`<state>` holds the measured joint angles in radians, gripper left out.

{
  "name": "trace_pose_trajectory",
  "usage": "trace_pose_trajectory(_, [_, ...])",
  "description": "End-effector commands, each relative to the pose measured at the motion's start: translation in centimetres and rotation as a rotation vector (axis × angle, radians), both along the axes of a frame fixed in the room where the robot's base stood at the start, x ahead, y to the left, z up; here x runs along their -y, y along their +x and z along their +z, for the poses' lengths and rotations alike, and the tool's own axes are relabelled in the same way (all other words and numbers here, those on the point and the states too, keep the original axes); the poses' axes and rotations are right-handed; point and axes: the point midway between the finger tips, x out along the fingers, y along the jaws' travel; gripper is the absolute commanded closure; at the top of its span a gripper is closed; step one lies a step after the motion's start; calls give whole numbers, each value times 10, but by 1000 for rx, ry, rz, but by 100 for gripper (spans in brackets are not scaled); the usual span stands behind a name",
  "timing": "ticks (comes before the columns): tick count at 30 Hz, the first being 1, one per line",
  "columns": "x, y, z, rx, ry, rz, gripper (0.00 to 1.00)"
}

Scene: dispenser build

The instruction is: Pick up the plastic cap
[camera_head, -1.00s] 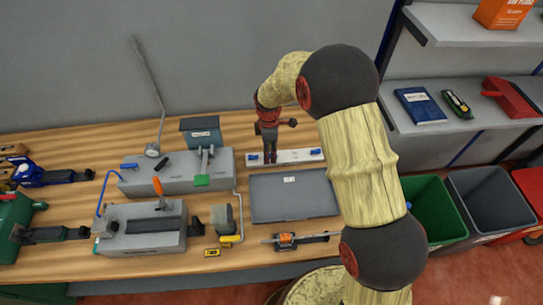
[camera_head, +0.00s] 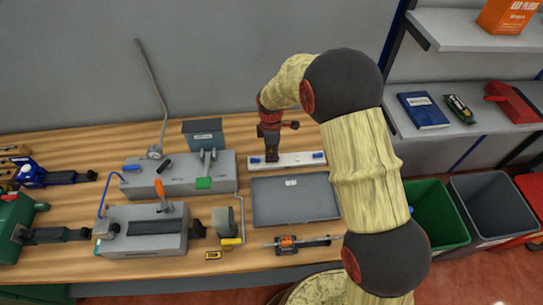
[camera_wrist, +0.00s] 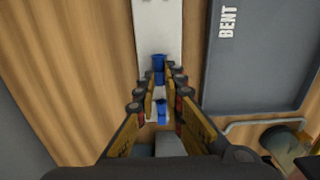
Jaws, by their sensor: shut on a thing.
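A blue plastic cap (camera_wrist: 159,62) shows between and just beyond my fingertips in the wrist view. My gripper (camera_wrist: 160,76) is shut on it, over a white strip (camera_wrist: 158,28). In the head view my gripper (camera_head: 271,158) points down at the left half of the white strip (camera_head: 295,160), close to its surface. I cannot tell whether the held cap touches the strip. Another small blue piece (camera_head: 318,155) sits at the strip's right end, and one (camera_head: 255,160) at its left end. My fingers hide part of the strip.
A grey tray (camera_head: 290,205) lies just in front of the strip. Shelves stand to the right.

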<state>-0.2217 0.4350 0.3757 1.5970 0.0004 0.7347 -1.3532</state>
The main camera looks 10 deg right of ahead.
Motion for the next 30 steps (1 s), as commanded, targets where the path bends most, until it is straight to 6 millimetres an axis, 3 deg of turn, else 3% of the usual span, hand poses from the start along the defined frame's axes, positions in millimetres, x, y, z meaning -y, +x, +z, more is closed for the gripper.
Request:
trace_pose_trajectory(8, [2,-6,37,4,1,0,98])
trace_pose_trajectory(18, [15,-54,91,3,0,0,98])
trace_pose_trajectory(30, [32,-114,116,2,0,0,98])
